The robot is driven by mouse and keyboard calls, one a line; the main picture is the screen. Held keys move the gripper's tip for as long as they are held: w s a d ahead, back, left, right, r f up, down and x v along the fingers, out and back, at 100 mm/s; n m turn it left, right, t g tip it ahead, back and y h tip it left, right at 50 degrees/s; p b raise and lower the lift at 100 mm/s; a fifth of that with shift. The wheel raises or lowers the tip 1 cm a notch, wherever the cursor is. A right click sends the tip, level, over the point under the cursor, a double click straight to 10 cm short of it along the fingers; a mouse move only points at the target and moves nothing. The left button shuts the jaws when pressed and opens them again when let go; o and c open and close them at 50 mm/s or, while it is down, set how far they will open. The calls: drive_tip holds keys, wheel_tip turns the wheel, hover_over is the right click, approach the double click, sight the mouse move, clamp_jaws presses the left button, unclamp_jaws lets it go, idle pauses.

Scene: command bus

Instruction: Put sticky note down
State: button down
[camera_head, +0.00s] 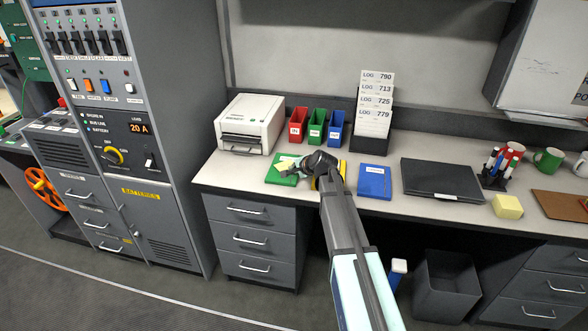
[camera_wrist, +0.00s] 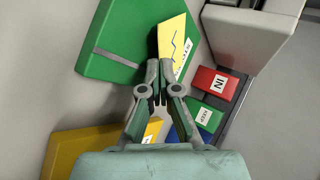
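The sticky note (camera_wrist: 176,45) is a pale yellow sheet with a blue line drawn on it. In the wrist view it sits at the tips of my gripper (camera_wrist: 157,68), whose fingers are close together on it. The note is over or just beside the green notebook (camera_wrist: 112,45) with a grey strap; I cannot tell if it touches the cover. In the head view my gripper (camera_head: 300,163) is low over the green notebook (camera_head: 277,178), and a small pale part of the note (camera_head: 285,165) shows there. My arm hides part of the yellow notebook (camera_head: 343,168).
Red (camera_head: 298,124), green (camera_head: 317,127) and blue (camera_head: 336,127) trays stand behind my gripper. A white printer (camera_head: 250,122) is to the left. A blue notebook (camera_head: 375,181), a closed laptop (camera_head: 441,178) and a yellow block (camera_head: 508,206) lie to the right.

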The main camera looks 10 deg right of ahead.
drive_tip(key=shift+f, duration=0.15)
drive_tip(key=c, duration=1.9)
unclamp_jaws()
drive_tip(key=shift+f, duration=0.2)
drive_tip(key=o, duration=0.3)
drive_tip(key=shift+r, duration=0.15)
drive_tip(key=shift+r, duration=0.25)
drive_tip(key=b+v, duration=0.1)
drive_tip(key=v, duration=1.1)
